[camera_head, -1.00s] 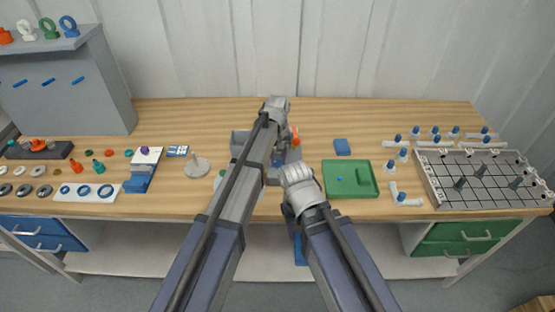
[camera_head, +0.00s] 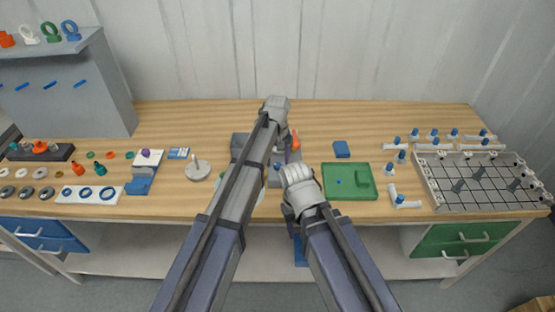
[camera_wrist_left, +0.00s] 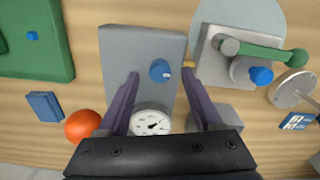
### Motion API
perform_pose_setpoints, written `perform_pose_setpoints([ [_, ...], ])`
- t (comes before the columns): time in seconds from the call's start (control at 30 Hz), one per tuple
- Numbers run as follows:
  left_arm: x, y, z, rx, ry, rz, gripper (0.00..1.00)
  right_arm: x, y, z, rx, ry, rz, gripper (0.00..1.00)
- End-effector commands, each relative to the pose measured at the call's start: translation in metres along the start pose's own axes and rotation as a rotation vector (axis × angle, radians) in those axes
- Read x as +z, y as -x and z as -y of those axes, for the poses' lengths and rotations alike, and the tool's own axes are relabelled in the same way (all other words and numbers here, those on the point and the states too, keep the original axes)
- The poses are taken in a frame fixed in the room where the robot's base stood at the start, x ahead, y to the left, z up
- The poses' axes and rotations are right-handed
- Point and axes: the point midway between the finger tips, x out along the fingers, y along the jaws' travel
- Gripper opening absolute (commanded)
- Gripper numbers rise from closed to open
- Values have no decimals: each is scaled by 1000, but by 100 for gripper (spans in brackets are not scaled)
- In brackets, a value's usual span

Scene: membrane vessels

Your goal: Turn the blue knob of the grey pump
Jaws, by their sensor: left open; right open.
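The grey pump (camera_wrist_left: 115,60) shows in the left wrist view as a flat grey body. A round blue knob (camera_wrist_left: 160,70) stands on it, and a white dial gauge (camera_wrist_left: 151,122) is nearer the wrist. My left gripper (camera_wrist_left: 160,74) is open, its two purple fingers pointing over the pump. In the picture the knob lies between the fingertips, with a gap on both sides. In the head view my left gripper (camera_head: 287,145) is over the pump area and my arm hides most of it. My right gripper (camera_head: 290,213) is at the table's front edge, its jaws mostly hidden.
An orange ball (camera_wrist_left: 83,125) and a blue block (camera_wrist_left: 45,106) lie beside the pump. A light grey unit with a green lever (camera_wrist_left: 262,52) and another blue knob (camera_wrist_left: 261,76) stands on its other side. A green tray (camera_head: 340,190) is right of my grippers.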

Motion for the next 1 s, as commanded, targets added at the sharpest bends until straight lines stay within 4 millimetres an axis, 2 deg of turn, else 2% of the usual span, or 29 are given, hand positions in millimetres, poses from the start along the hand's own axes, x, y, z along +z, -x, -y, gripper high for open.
perform_pose_setpoints([
  [0.03,0,11,0,0,0,0,67,1,11,-1,0,0,0,50],
  [0.43,0,60,0,0,0,0,67,4,60,-6,0,2,0,50],
  [1.0,0,63,0,0,0,0,67,4,63,-6,0,2,0,50],
])
